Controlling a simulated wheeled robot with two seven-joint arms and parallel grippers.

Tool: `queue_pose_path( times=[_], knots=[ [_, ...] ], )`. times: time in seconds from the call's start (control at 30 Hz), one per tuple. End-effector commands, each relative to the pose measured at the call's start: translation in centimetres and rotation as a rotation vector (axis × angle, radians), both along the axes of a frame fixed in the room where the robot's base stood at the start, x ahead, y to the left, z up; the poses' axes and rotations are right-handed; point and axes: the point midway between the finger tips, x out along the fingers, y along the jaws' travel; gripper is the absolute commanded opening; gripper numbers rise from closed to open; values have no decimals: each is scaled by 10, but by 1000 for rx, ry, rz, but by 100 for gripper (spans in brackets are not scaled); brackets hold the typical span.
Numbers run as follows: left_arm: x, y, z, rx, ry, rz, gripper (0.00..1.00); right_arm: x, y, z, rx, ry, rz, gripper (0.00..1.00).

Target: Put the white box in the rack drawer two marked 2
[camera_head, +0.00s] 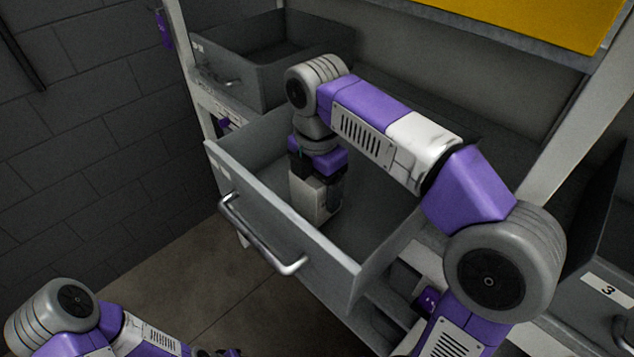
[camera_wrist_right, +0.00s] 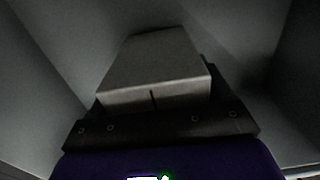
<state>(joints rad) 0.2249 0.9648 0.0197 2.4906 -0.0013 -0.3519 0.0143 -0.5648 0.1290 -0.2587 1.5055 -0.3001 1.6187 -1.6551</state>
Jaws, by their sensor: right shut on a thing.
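The white box (camera_head: 310,200) is inside an open grey drawer (camera_head: 280,228), upright and low in it. My right gripper (camera_head: 318,178) points down into this drawer and is shut on the box. In the right wrist view the box (camera_wrist_right: 155,68) sits between the fingers (camera_wrist_right: 155,118), with drawer walls around it. I cannot tell whether the box touches the drawer floor. No number can be read on this drawer's front.
Another grey drawer (camera_head: 245,82) stands open behind, at the upper left. A drawer marked 3 (camera_head: 606,289) is at the right edge. A yellow thing (camera_head: 530,18) is above on the rack. A brick wall is at the left; the drawer's left part is clear.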

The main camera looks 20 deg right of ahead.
Motion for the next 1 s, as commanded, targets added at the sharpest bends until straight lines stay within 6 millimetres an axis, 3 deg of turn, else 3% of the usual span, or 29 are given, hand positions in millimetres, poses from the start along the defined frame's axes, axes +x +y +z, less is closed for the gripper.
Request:
queue_pose_path(
  times=[0.77, 0.8, 0.93, 1.0],
  knots=[
    [0, 0, -4, 0, 0, 0, 43, 0, 0, -8, 0, -1, 0, 24],
    [0, 0, -4, 0, 0, 0, 43, 0, 0, -8, 0, -1, 0, 80],
    [0, 0, -4, 0, 0, 0, 43, 0, 0, -8, 0, -1, 0, 100],
    [0, 0, -4, 0, 0, 0, 43, 0, 0, -8, 0, -1, 0, 100]
  ],
)
